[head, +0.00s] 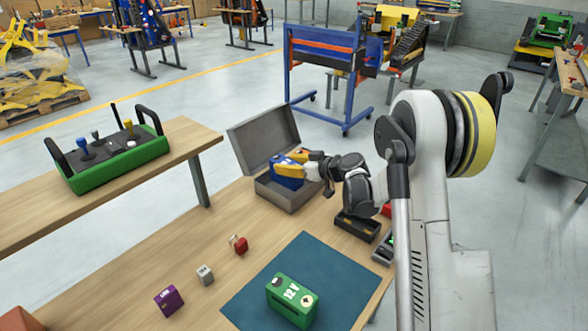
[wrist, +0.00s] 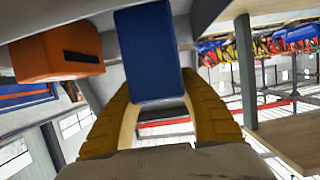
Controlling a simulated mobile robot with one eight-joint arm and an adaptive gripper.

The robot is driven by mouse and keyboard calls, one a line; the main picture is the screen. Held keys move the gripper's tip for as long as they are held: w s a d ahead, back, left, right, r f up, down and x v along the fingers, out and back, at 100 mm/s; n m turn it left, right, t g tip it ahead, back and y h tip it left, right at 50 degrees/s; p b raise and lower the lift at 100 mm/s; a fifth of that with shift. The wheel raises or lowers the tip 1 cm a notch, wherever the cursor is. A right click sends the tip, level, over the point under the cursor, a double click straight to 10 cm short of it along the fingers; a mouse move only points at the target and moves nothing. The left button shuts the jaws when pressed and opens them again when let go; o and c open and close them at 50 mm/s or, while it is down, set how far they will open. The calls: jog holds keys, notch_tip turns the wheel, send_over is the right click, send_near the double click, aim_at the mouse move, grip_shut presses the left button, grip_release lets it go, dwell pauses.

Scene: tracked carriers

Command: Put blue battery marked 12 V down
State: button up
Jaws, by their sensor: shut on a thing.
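My gripper (head: 303,168) has yellow fingers and is shut on the blue battery (head: 287,177). The wrist view also shows the blue battery (wrist: 150,55) between both fingers of the gripper (wrist: 156,100). No 12 V marking can be read on the faces that show. The battery is at the open grey case (head: 285,196), by its raised lid. I cannot tell whether it touches the case floor. An orange block (wrist: 58,48) with a dark label is beside the battery in the wrist view.
The case stands on a wooden table (head: 130,285). A green 12 V battery (head: 292,300) stands on a dark blue mat (head: 335,268). A purple block (head: 168,299), a small grey block (head: 205,275) and a red item (head: 239,244) stand left. A black tray (head: 357,226) is right of the case.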

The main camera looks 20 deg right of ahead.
jog(key=shift+w+f+b, duration=0.1)
jog(key=shift+f+b, duration=1.15)
jog(key=shift+f, duration=0.85)
jog(key=shift+r, duration=0.1)
jog(key=o, duration=1.4)
jog(key=shift+c, duration=0.2)
